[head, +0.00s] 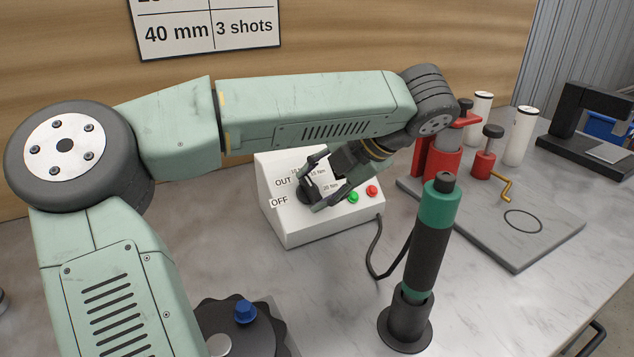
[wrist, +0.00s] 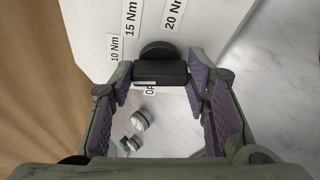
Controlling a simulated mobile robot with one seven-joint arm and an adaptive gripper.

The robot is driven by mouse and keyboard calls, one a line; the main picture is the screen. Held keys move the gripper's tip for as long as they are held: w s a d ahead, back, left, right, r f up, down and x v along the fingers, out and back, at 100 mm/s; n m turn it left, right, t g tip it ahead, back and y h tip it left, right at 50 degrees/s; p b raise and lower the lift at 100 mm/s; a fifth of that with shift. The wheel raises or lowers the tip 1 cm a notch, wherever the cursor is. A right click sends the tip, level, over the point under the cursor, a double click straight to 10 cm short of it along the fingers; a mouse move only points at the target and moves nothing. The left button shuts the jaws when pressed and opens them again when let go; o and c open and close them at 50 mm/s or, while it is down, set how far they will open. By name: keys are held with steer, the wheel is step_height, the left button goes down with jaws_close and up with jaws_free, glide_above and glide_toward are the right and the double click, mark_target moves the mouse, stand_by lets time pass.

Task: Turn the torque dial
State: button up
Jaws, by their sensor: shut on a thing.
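The torque dial (wrist: 160,73) is a black bar knob on a round dark base, on the front of a white control box (head: 310,227). In the wrist view the bar lies roughly level, with a pale mark near its left end. Labels 10 Nm, 15 Nm and 20 Nm stand above it; another label below is partly hidden. My gripper (wrist: 160,80) is shut on the dial, with its purple-padded fingers at the two ends of the bar. In the head view my gripper (head: 313,188) reaches the box from the right and hides part of the dial (head: 304,193).
A green button (head: 353,197) and a red button (head: 372,190) sit right of the dial. A green-and-black driver (head: 427,237) stands in a holder in front, with a cable behind it. A grey plate (head: 530,235) with red fixtures lies at right.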

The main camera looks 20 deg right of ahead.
steer(key=m, duration=0.2)
steer(key=m+t, duration=0.1)
steer(key=m, duration=0.1)
steer(key=shift+s+f+t, duration=0.15)
steer(key=shift+t, duration=0.15)
steer(key=shift+f+m+t, duration=0.1)
steer(key=shift+m+t, duration=0.4)
steer(key=shift+m, duration=1.5)
steer(key=o, duration=1.2)
steer(key=shift+c, duration=0.2)
